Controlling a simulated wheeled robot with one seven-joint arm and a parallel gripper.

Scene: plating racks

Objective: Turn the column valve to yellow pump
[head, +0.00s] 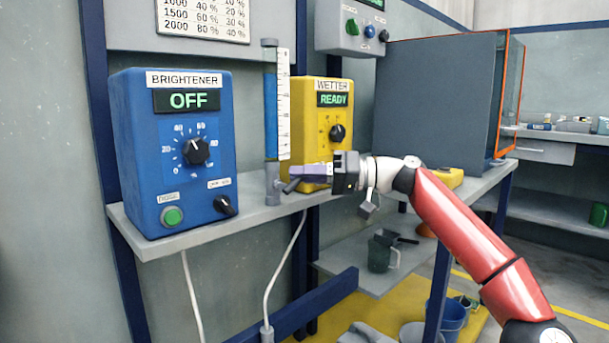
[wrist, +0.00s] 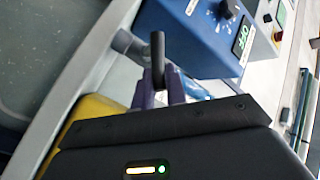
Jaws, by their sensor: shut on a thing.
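The column (head: 270,110) is an upright clear tube with blue liquid and a white scale, between the blue and yellow pumps. Its grey valve (head: 272,184) sits at the foot. The valve's dark lever handle (head: 291,186) shows at my fingertips, on the right of the valve body. My gripper (head: 297,178) has purple fingers and is shut on this handle. In the wrist view the black handle (wrist: 158,56) stands up between the purple fingers (wrist: 162,93). The yellow pump (head: 309,110) reads READY and stands behind my gripper. Exactly where the lever points is partly hidden.
The blue pump (head: 179,138) at left reads OFF, with a dial, a green button and a black knob. Both pumps stand on a narrow grey shelf (head: 240,218). A dark grey cabinet (head: 435,105) with an orange-edged panel stands at right. Hoses hang below the shelf.

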